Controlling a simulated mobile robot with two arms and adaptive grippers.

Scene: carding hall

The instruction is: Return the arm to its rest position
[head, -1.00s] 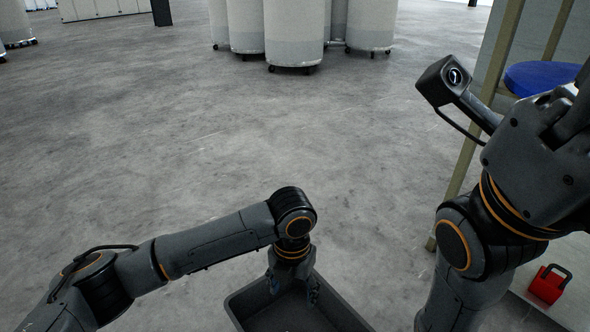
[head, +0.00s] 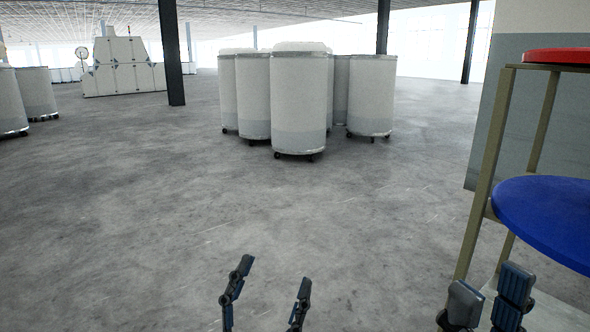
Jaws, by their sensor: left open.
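My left gripper (head: 275,275) shows at the bottom centre of the head view. Its two dark fingers point up and stand apart, with only bare floor seen between them. My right gripper (head: 490,283) shows at the bottom right, in front of the lower part of the rack. Its two fingertips show close together with a narrow gap, and I cannot tell how far it is open. I see nothing held in either gripper. Both arms behind the grippers are out of the picture.
A rack (head: 481,190) with a blue round top (head: 550,215) and a red one (head: 557,56) stands close at the right. Several white wheeled cans (head: 299,105) stand ahead. A dark post (head: 172,55) and a pale machine (head: 122,75) are farther left. The middle floor is clear.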

